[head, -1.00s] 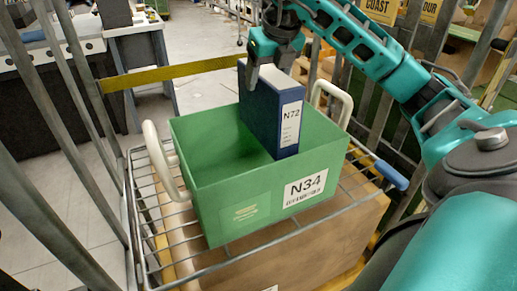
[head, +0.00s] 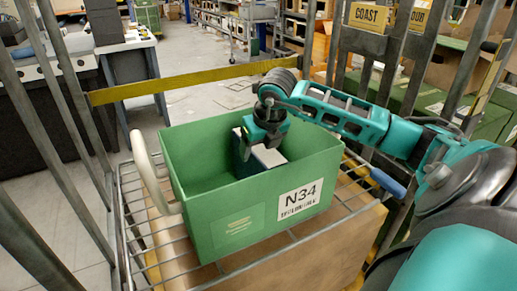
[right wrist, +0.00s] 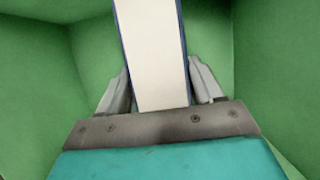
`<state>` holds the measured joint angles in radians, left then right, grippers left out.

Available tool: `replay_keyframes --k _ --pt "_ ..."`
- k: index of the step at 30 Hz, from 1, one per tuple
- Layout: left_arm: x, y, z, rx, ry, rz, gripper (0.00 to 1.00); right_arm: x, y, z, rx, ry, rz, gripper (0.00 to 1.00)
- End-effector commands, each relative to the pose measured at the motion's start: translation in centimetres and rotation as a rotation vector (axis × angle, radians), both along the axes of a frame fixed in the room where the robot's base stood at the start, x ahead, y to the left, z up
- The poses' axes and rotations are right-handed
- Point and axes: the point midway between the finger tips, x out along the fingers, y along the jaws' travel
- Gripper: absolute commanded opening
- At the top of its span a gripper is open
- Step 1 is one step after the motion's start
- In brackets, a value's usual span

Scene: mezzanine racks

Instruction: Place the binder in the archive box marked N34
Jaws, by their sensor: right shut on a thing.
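The green archive box (head: 230,228) marked N34 stands on a wire rack shelf in the head view, with its label facing me. The blue binder (head: 240,158) with a white page block is down inside the box, mostly below its rim. Its lower part is hidden by the front wall. My right gripper (head: 264,138) reaches into the box from above and is shut on the binder. In the right wrist view the binder (right wrist: 152,50) sits between both fingers, with green box walls around it. My left gripper is not in view.
The wire shelf (head: 150,235) carries the box above a brown carton (head: 330,240). Grey upright bars stand at left and right. A yellow bar (head: 180,82) crosses behind the box. A white handle (head: 150,165) sticks up at the box's left.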

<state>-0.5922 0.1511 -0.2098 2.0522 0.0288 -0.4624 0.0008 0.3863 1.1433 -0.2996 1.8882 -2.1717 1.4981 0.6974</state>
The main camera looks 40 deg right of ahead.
Motion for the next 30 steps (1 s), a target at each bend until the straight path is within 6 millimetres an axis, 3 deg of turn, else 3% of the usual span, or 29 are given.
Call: replay_keyframes --k 8,9,15,25,30 --pt "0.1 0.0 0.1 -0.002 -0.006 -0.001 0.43 0.1 0.0 -0.1 -0.001 -0.003 0.000 0.00" --pt "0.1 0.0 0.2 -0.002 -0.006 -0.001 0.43 0.0 0.0 -0.1 0.000 0.000 0.000 0.69" --pt "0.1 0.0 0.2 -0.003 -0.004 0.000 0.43 0.0 0.0 -0.1 0.000 0.000 0.000 0.88" --pt "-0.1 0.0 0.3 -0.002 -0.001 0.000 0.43 0.0 0.0 0.2 0.000 0.000 0.000 0.92" --pt "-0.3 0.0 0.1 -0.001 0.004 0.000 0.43 -0.8 0.1 2.4 -0.004 -0.003 0.001 0.92"
